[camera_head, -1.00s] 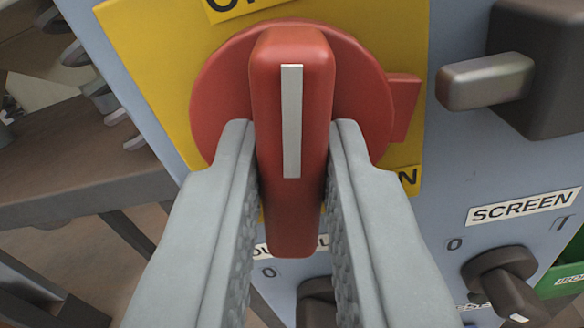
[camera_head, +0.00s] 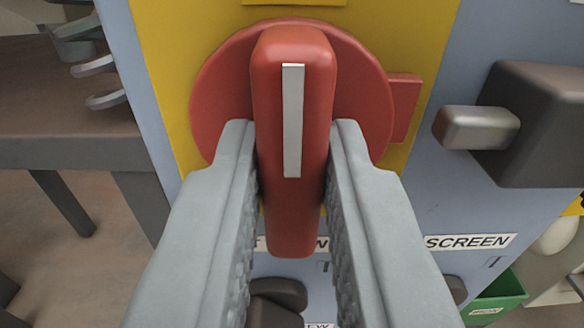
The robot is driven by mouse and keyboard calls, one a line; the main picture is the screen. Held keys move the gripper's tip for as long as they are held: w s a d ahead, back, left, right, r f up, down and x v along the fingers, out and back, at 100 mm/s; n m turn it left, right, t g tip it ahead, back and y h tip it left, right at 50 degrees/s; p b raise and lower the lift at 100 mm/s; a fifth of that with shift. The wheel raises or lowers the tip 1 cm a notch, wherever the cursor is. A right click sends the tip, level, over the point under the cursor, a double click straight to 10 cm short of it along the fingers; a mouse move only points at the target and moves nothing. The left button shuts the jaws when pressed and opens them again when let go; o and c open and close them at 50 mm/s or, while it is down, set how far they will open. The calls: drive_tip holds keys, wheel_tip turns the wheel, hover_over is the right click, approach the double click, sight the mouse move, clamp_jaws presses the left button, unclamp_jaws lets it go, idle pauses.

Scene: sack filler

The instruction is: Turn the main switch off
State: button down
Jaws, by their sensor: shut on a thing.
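The main switch is a red rotary handle (camera_head: 292,215) with a white line on it, on a round red disc (camera_head: 222,90) over a yellow plate (camera_head: 165,60). A small red tab (camera_head: 402,108) sticks out at the disc's right. My gripper (camera_head: 292,140) is shut on the handle, with one grey finger on each side of it. The handle stands almost upright in the picture, its free end hanging down between the fingers. The fingers hide the lower disc and part of the panel. The main switch's position labels are not readable now.
A dark block with a grey metal knob (camera_head: 476,128) juts out at the right. A SCREEN label (camera_head: 468,241) and dark knobs (camera_head: 275,292) are below. A brown table (camera_head: 60,125) stands left of the panel (camera_head: 455,205). A green box (camera_head: 495,298) is at lower right.

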drive_tip(key=c, duration=1.4)
unclamp_jaws()
drive_tip(key=shift+o, duration=0.2)
drive_tip(key=shift+s, duration=0.2)
drive_tip(key=s, duration=1.7)
drive_tip(key=shift+a, duration=0.3)
drive_tip(key=shift+f, duration=0.1)
